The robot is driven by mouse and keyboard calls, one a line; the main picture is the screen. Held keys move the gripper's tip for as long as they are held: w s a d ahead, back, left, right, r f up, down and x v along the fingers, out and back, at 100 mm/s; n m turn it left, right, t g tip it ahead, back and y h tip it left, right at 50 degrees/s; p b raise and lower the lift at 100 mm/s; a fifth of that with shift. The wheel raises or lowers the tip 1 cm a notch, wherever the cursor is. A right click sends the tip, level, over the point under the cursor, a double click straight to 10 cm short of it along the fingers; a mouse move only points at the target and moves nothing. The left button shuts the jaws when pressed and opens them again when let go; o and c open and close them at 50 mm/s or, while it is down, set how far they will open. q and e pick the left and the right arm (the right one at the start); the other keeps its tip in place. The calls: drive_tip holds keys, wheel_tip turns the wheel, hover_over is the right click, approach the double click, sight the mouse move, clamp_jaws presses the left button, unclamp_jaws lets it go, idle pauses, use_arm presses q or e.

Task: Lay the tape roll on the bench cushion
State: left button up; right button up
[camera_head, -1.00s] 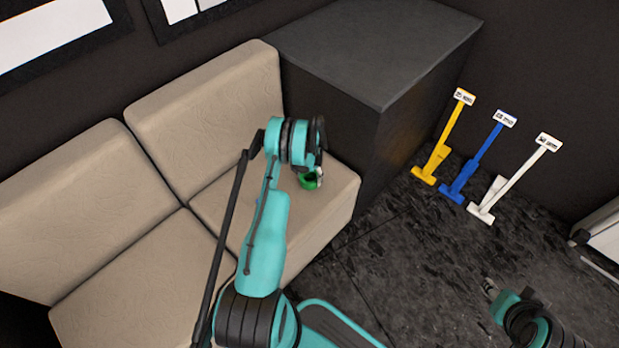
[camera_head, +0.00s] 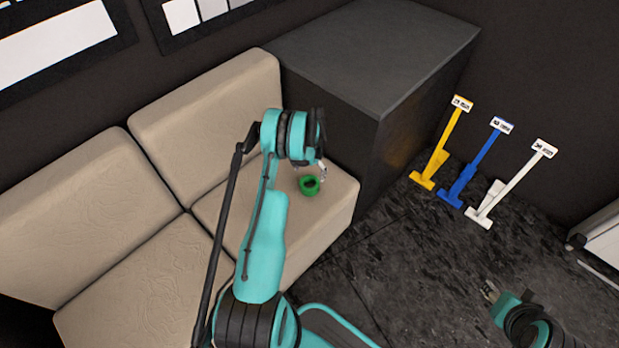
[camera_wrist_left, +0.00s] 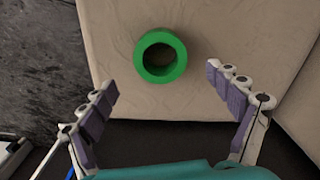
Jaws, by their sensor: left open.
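The green tape roll (camera_head: 309,186) lies flat on the beige bench cushion (camera_head: 325,212), near the cushion's right side. In the left wrist view the tape roll (camera_wrist_left: 160,56) shows its round hole, with the cushion (camera_wrist_left: 225,30) around it. My left gripper (camera_head: 312,172) is just above and behind the roll, partly hidden by its own wrist. In the left wrist view its fingers (camera_wrist_left: 163,82) are spread wide and empty, apart from the roll. My right gripper (camera_head: 490,290) is at the lower right, over the floor, too small to judge its fingers.
A dark box-shaped cabinet (camera_head: 375,55) stands right behind the bench cushion. Yellow (camera_head: 440,145), blue (camera_head: 475,165) and white (camera_head: 510,188) long-handled tools lean by the wall at the right. The dark floor (camera_head: 400,250) between bench and tools is clear.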

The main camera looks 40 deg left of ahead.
use_arm(q)
wheel_tip(320, 180, up, 5)
drive_tip(key=p, duration=0.1)
wheel_tip(320, 180, up, 10)
drive_tip(key=t, duration=0.1)
hover_over(310, 183)
drive_tip(key=w+d, duration=0.2)
drive_tip(key=d, duration=0.2)
drive_tip(key=s+d+r+t, duration=0.1)
drive_tip(key=s+d+r, duration=0.1)
drive_tip(key=d+r, duration=0.45)
drive_tip(key=s+d+r+t, duration=0.15)
drive_tip(key=d+r, duration=0.25)
drive_tip(key=r, duration=0.5)
drive_tip(key=s+d+r+m+t, duration=0.1)
drive_tip(key=s+d+r+t, duration=0.1)
drive_tip(key=s+d+r, duration=0.75)
drive_tip(key=s+d+t, duration=0.1)
drive_tip(key=s+d, duration=0.1)
drive_tip(key=s, duration=0.3)
drive_tip(key=s+d+m, duration=0.1)
drive_tip(key=s+d, duration=0.2)
drive_tip(key=s, duration=0.3)
drive_tip(key=shift+d+f+t, duration=0.35)
drive_tip(key=shift+f, duration=0.1)
